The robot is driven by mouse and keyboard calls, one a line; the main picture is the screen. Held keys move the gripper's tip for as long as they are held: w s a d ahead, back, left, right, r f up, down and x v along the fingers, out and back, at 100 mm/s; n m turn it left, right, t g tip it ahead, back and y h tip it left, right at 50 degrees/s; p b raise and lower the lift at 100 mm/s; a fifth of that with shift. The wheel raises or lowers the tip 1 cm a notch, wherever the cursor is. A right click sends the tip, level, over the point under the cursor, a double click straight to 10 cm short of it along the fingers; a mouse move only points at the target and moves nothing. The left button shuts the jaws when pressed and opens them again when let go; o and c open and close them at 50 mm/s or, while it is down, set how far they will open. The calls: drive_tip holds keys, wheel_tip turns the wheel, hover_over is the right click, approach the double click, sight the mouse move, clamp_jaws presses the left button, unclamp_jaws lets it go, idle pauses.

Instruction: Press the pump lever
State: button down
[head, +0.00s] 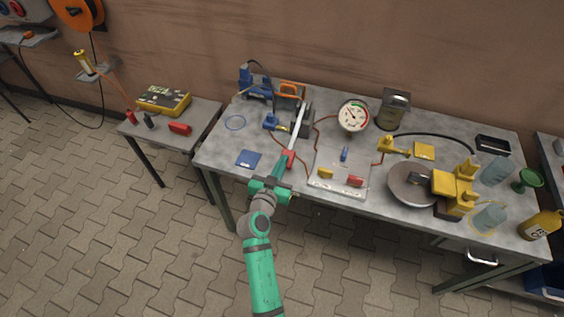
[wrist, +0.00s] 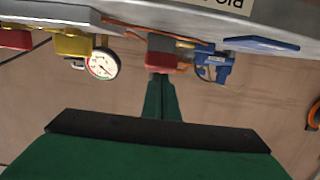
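The hand pump stands at the back left of the table in the head view. Its long pale lever (head: 299,122) slopes down toward the table's front edge and ends in a red grip (head: 288,159). My gripper (head: 283,169) reaches in from the front, with its fingertips at the red grip. In the wrist view the green fingers (wrist: 163,98) lie together, and the red grip (wrist: 162,43) shows just beyond their tips. Whether the fingertips touch the grip is hard to tell. A dial gauge (head: 353,115) stands to the right of the lever; it also shows in the wrist view (wrist: 101,65).
A blue valve (head: 273,122) and a blue card (head: 249,158) lie left of the lever. A pale plate (head: 340,185) with small coloured parts lies to its right. A round pan (head: 410,184) and yellow pump unit (head: 453,190) stand farther right. A side table (head: 192,112) stands left.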

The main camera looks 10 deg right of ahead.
drive_tip(key=r+v, duration=0.1)
drive_tip(key=v, duration=1)
drive_tip(key=shift+w+r, duration=0.1)
idle(1.0)
